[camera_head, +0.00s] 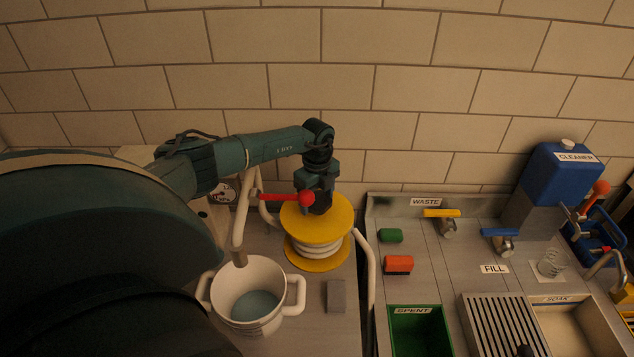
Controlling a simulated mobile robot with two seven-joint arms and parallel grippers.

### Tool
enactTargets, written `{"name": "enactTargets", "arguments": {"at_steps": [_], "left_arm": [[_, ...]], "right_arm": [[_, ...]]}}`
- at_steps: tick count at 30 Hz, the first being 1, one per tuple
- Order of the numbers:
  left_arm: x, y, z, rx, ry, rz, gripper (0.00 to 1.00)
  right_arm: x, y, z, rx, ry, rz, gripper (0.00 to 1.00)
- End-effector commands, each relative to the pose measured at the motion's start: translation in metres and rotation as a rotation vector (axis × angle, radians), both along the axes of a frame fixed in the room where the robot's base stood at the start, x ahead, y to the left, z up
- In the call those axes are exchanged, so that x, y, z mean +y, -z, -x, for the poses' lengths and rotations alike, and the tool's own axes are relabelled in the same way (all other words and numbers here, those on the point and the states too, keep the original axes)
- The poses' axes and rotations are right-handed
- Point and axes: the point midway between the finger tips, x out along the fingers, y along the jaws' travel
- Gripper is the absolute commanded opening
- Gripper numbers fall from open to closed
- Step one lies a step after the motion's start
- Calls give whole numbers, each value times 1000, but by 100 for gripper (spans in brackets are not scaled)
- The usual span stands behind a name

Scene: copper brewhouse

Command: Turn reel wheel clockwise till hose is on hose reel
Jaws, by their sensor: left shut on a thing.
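The hose reel (297,249) stands upright on the counter, with several white turns of hose between two yellow discs. Its upper yellow disc, the reel wheel (338,220), faces up. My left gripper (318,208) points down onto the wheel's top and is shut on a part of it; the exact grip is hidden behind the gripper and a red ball. The white hose (371,275) also shows off the reel, running down the counter right of it. My right gripper is not in view.
A red lever with a ball end (306,199) crosses in front of my left gripper. A white two-handled pot (288,292) with bluish liquid stands in front-left, under a pale spout (239,232). A grey block (336,296) lies nearby. The sink counter is right.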

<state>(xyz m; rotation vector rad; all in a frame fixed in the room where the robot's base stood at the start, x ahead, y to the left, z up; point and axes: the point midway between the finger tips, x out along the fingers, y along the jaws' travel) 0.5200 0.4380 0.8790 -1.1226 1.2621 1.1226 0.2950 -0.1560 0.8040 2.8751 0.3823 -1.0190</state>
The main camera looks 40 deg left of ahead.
Motion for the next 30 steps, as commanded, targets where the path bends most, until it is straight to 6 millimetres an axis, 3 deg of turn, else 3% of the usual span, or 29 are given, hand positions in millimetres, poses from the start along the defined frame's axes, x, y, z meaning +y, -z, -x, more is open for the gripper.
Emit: {"name": "enactTargets", "arguments": {"at_steps": [7,17,30], "left_arm": [[0,0,0,0,1,0,40],[0,1,0,0,5,0,40],[0,4,0,1,527,-1,40]], "right_arm": [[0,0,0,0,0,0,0],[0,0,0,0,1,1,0],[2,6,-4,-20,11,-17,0]]}}
